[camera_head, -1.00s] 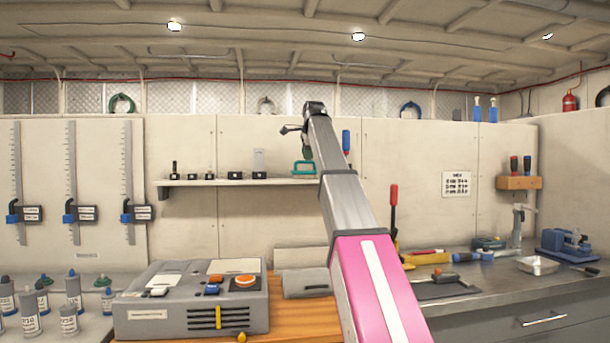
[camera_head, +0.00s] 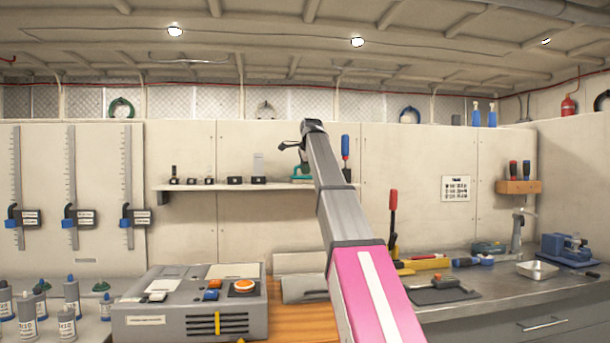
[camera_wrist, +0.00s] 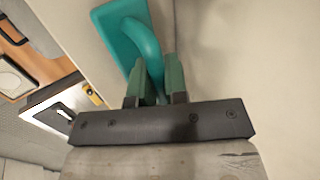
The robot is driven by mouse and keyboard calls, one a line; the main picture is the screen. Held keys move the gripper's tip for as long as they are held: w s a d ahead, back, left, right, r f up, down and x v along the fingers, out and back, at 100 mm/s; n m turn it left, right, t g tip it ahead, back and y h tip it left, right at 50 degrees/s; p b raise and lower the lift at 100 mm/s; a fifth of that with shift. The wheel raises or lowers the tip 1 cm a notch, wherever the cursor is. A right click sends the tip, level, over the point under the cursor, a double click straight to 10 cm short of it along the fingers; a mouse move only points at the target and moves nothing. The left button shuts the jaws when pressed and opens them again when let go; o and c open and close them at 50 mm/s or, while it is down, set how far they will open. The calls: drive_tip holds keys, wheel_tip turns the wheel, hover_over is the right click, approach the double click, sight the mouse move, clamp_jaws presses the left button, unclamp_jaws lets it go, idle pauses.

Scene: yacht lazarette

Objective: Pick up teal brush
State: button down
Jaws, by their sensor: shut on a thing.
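The teal brush (camera_wrist: 120,32) has a flat rectangular block and a curved handle. In the wrist view its handle runs between the two green fingers of my gripper (camera_wrist: 154,85), which are shut on it. In the head view a small part of the teal brush (camera_head: 301,172) shows at the shelf, left of my arm. My arm hides the rest of it and most of my gripper there. I cannot tell whether the brush touches the shelf.
The wall shelf (camera_head: 232,186) carries several small dark items on its left part. A blue-handled screwdriver (camera_head: 345,150) is just right of my arm. Below stand a grey control box (camera_head: 170,310) and a workbench (camera_head: 500,300) with tools. Bottles (camera_head: 66,320) stand at lower left.

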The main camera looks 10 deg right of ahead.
wheel_tip(320, 180, up, 4)
drive_tip(key=shift+w+r, duration=0.1)
drive_tip(key=shift+r, duration=0.15)
drive_tip(key=s+a+r, duration=0.6)
drive_tip(key=a, duration=0.4)
drive_tip(key=shift+s+r, duration=0.15)
drive_tip(key=shift+r, duration=0.1)
drive_tip(key=c, duration=1.8)
unclamp_jaws()
drive_tip(key=shift+s, duration=0.1)
clamp_jaws()
